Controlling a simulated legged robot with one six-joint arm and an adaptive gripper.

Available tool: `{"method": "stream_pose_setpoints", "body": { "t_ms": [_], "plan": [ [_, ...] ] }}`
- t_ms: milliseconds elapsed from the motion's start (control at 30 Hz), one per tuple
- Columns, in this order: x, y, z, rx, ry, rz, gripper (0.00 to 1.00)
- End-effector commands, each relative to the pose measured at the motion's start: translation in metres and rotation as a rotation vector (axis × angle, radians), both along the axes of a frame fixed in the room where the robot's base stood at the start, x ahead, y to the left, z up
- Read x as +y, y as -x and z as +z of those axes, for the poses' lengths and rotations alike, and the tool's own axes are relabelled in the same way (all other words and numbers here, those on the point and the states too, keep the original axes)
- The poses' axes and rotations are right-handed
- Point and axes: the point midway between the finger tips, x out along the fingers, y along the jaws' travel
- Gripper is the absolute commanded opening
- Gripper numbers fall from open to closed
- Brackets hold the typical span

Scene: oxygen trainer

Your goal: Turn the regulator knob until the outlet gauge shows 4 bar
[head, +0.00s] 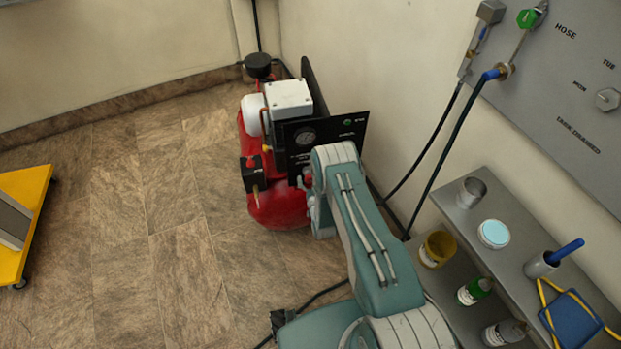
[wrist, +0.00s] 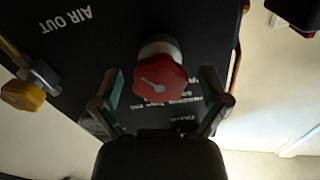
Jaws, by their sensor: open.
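The regulator knob (wrist: 163,84) is red and faceted, with a pale pointer line on its face and a pale collar behind it. It sits on the black panel (wrist: 105,45) of the compressor. My gripper (wrist: 160,76) is open in the wrist view, with one finger to each side of the knob and gaps between. I cannot tell how far the fingertips reach along it. In the head view my arm hides the gripper and part of the panel. A round gauge (head: 305,137) shows on the panel there, its reading too small to make out.
A red compressor tank (head: 280,207) stands on the tiled floor by the wall. A yellow valve handle (wrist: 25,96) is near "AIR OUT". A grey shelf (head: 520,236) with containers is right of my arm; a yellow cart (head: 30,187) is far left. Floor between is clear.

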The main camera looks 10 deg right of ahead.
Motion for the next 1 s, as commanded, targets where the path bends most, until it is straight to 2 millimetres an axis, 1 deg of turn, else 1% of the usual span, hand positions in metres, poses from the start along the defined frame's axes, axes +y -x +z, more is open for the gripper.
{"method": "stream_pose_setpoints", "body": {
  "t_ms": [100,167,200,267,300,500,800,1000],
  "plan": [
    [0.0,0.0002,0.0,0.0,0.0,0.0,0.95],
    [0.0,0.0003,0.0,0.0,0.0,0.0,0.68],
    [0.0,0.0003,0.0,0.0,0.0,0.0,0.5],
    [0.0,0.0003,0.0001,0.0,0.0,0.0,0.24],
    [0.0,0.0002,0.0001,-0.001,0.0,0.0,0.12],
    [0.0001,-0.0003,0.0003,-0.001,0.008,0.0,0.12],
    [0.0008,-0.0007,0.0007,-0.002,0.166,0.0,0.13],
    [0.001,-0.001,0.001,-0.002,0.183,0.001,0.13]
  ]
}}
